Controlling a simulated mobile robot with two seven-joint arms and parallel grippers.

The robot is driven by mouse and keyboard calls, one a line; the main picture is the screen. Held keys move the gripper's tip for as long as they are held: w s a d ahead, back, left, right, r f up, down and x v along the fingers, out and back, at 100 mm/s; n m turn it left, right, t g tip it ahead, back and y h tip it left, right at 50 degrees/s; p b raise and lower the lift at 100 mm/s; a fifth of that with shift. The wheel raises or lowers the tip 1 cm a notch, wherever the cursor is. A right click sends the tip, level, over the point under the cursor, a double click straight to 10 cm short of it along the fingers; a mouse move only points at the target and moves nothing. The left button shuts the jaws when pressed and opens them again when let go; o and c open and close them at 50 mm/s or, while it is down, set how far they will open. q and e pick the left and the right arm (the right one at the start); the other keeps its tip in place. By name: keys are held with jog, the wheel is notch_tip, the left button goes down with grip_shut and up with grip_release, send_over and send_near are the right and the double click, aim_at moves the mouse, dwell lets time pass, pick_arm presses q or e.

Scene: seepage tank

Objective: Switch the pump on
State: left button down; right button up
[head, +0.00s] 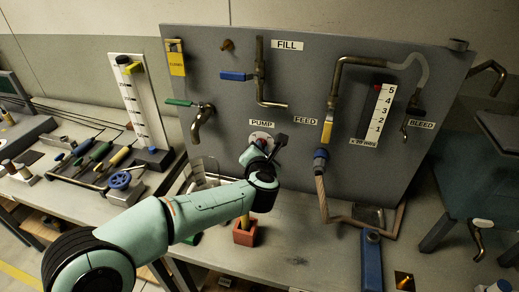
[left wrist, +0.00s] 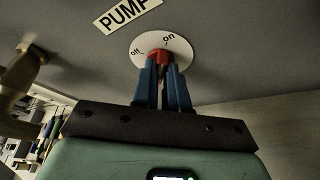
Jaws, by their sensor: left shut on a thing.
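The pump switch is a round white dial (head: 263,138) below the PUMP label (head: 261,124) on the grey upright panel. In the left wrist view the dial (left wrist: 180,48) carries the words "off" at left and "on" at upper right. A red knob (left wrist: 158,55) sits at its middle. My left gripper (left wrist: 162,75) has its blue fingers shut on the red knob, one on each side. The fingers hide much of the knob, so I cannot tell which word it points to. In the head view my left gripper (head: 260,150) is up against the panel and covers the knob.
The panel (head: 300,165) also holds a blue-handled FILL valve (head: 236,76), a green-handled tap (head: 203,112) and a yellow-handled FEED valve (head: 327,128). A red block (head: 244,234) stands on the bench under my left arm. A copper-coloured hose (head: 321,190) hangs to the right.

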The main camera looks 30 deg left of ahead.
pick_arm(q)
jog(key=shift+f+m+y, duration=0.1)
jog(key=shift+m+y, duration=0.2)
jog(key=shift+m, duration=0.1)
dwell(0.3)
jog(key=c, duration=1.2)
grip_release()
jog(key=shift+o, duration=0.2)
jog(key=shift+d, duration=0.1)
jog(key=v, duration=1.3)
jog(key=shift+s, duration=0.2)
